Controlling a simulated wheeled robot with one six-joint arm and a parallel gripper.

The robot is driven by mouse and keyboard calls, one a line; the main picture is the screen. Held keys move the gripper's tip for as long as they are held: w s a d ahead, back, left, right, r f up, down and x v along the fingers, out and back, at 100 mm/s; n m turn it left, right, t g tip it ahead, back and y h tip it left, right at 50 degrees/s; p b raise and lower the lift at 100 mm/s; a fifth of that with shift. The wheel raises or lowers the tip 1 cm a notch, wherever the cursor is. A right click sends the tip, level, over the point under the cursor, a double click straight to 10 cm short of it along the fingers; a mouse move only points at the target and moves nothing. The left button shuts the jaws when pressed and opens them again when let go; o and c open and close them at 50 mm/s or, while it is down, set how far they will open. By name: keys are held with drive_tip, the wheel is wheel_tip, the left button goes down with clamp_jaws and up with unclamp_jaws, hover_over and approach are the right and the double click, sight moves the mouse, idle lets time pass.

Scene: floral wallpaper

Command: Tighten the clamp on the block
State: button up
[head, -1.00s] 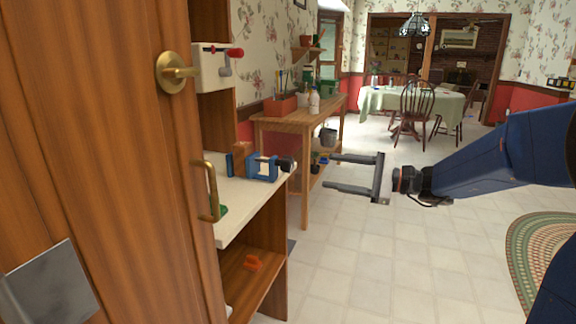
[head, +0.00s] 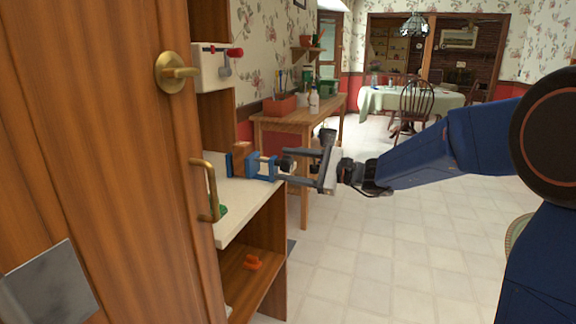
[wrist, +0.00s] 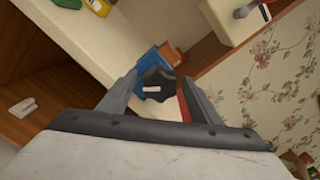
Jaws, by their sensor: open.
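A blue clamp (head: 262,167) stands on the pale counter near its front edge, with a black knob (head: 287,166) facing out to the right. A brown wooden block (head: 241,150) is at the clamp's left; how tightly it is held I cannot tell. My gripper (head: 284,165) is open, its two fingers reaching toward the clamp from the right, either side of the knob. In the wrist view the dark knob (wrist: 158,84) lies between the fingers, with gaps on both sides. The blue clamp body (wrist: 149,58) and brown block (wrist: 170,54) show beyond it.
A wooden door with a brass handle (head: 208,190) fills the left. An orange object (head: 253,262) lies on the shelf under the counter. A wooden plant table (head: 300,118) stands behind my gripper.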

drive_tip(key=shift+a, duration=0.2)
drive_tip(key=c, duration=1)
drive_tip(key=shift+m, duration=2.3)
drive_tip(key=shift+c, duration=0.2)
drive_tip(key=o, duration=1)
drive_tip(key=shift+o, duration=0.2)
drive_tip(key=v, duration=1.7)
drive_tip(key=shift+d, duration=0.2)
